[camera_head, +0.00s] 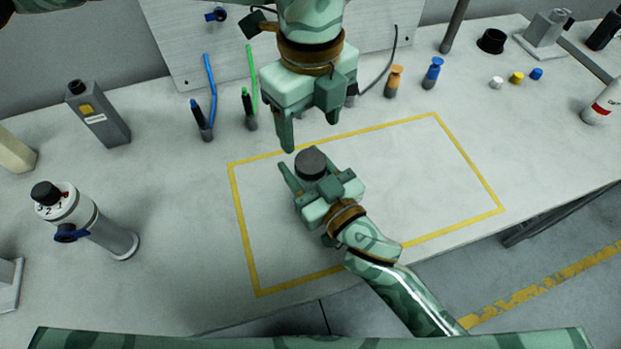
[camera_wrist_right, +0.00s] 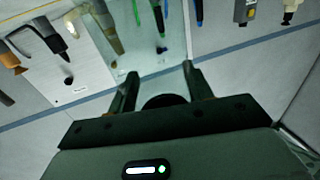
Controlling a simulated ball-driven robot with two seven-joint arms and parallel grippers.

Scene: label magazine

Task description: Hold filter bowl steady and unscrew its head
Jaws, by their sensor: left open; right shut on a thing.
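A dark grey round piece (camera_head: 310,162), which looks like the top of the filter, stands inside the yellow outline. The bowl below it is hidden by my right gripper, so I cannot tell head from bowl. My right gripper (camera_head: 314,178) is shut on the filter, its fingers on either side. In the right wrist view the dark rounded filter (camera_wrist_right: 164,101) shows between the fingers of my right gripper (camera_wrist_right: 160,78). My left gripper (camera_head: 318,128) is open and empty, pointing down above and behind the filter, apart from it.
Yellow tape (camera_head: 240,222) outlines a work area, mostly bare around the filter. A grey cylinder with a black cap and blue knob (camera_head: 88,218) stands at left. Blue and green tools (camera_head: 203,118), orange and blue bottles (camera_head: 394,82) and small caps (camera_head: 516,78) line the back.

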